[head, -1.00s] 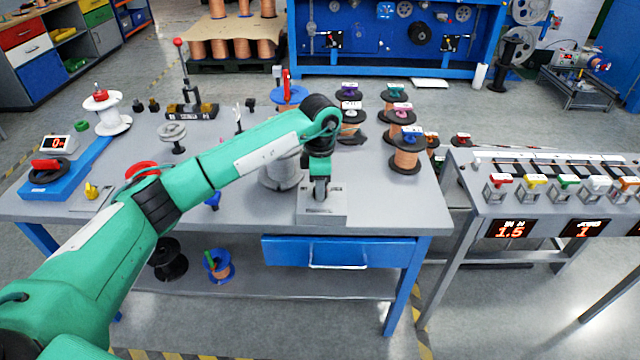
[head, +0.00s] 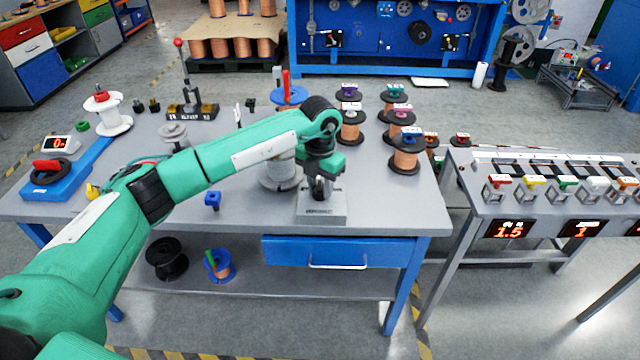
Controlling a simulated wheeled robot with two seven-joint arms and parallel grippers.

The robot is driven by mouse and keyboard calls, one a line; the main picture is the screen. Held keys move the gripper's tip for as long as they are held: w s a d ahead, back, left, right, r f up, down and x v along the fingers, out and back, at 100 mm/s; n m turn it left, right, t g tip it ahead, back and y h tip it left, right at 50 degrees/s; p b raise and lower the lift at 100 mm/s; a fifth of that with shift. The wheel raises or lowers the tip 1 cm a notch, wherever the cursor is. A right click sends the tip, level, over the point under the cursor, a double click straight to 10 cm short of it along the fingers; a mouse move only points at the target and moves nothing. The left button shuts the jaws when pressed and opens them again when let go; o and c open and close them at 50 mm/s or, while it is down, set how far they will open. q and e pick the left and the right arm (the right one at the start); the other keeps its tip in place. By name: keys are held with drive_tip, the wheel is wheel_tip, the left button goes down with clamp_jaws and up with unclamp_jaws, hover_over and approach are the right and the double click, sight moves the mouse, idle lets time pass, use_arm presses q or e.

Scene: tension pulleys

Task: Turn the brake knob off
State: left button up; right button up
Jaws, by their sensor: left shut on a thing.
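A grey metal block (head: 322,213) with a small dark label on its front face stands near the table's front edge. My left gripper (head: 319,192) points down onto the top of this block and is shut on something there. The gripped part, likely the brake knob, is hidden by the fingers, and I cannot make out its angle. A grey cylindrical drum (head: 279,173) stands just behind and left of the block, partly covered by my left forearm. My right gripper is not in view.
Copper spools (head: 404,157) with coloured tags stand on the table's right rear. A blue clip (head: 212,200) lies left of the block. A blue base with a red knob (head: 47,165) is at the far left. The table's front right corner is clear.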

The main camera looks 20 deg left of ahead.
use_arm(q)
drive_tip(key=n+p, duration=0.1)
drive_tip(key=n, duration=0.4)
drive_tip(key=shift+r+n, duration=0.1)
drive_tip(key=shift+n, duration=0.2)
drive_tip(key=n+p, duration=0.1)
drive_tip(key=n, duration=0.2)
drive_tip(key=shift+n, duration=1.4)
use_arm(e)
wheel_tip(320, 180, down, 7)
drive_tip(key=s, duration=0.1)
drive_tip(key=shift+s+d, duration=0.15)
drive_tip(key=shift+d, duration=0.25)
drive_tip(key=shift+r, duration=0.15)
use_arm(q)
drive_tip(key=o, duration=1)
drive_tip(key=shift+c, duration=0.2)
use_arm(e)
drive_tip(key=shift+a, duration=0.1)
